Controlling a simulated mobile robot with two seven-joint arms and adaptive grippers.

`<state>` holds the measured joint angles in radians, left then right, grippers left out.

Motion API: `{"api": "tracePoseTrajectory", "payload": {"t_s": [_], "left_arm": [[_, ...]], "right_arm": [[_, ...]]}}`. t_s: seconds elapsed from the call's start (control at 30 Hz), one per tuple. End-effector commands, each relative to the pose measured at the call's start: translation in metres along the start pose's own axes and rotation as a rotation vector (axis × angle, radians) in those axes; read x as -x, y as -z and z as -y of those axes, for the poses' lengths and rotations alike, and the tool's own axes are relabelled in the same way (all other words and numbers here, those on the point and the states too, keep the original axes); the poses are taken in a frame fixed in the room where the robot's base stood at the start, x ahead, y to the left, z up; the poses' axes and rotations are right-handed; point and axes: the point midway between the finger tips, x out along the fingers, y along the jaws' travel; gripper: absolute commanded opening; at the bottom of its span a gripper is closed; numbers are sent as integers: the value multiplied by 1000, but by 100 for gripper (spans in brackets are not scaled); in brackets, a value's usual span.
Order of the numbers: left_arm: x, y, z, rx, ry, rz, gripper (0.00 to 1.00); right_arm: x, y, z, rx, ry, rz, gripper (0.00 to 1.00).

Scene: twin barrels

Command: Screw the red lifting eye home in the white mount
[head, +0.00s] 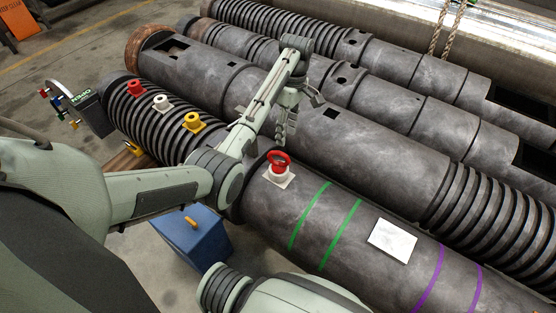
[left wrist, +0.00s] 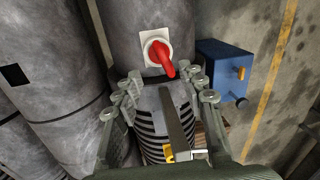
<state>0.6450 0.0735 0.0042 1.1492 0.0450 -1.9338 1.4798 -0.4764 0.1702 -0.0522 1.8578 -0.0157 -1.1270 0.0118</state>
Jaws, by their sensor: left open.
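The red lifting eye (head: 280,160) stands in the white mount (head: 287,182) on the near barrel, its ring up. In the left wrist view the eye (left wrist: 159,55) shows from above, in front of the square white mount (left wrist: 146,39). I cannot tell how deep its thread sits. My left gripper (head: 301,112) is open and empty, above the barrels and beyond the eye in the head view. In the left wrist view its fingers (left wrist: 165,93) are spread wide, with the eye ahead of them and apart from them. My right gripper is not in view.
Red (head: 134,87), white (head: 161,103) and yellow (head: 193,122) pieces stand on the near barrel's ribbed end. A white plate (head: 392,241) lies among green and purple bands. A blue box (head: 195,238) stands on the floor. Other barrels lie behind.

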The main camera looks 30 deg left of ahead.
Motion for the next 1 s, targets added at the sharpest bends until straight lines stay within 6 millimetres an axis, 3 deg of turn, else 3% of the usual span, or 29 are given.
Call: {"api": "tracePoseTrajectory", "payload": {"t_s": [1.0], "left_arm": [[-63, 0, -8, -2, 1, 1, 41]], "right_arm": [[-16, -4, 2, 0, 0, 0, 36]]}}
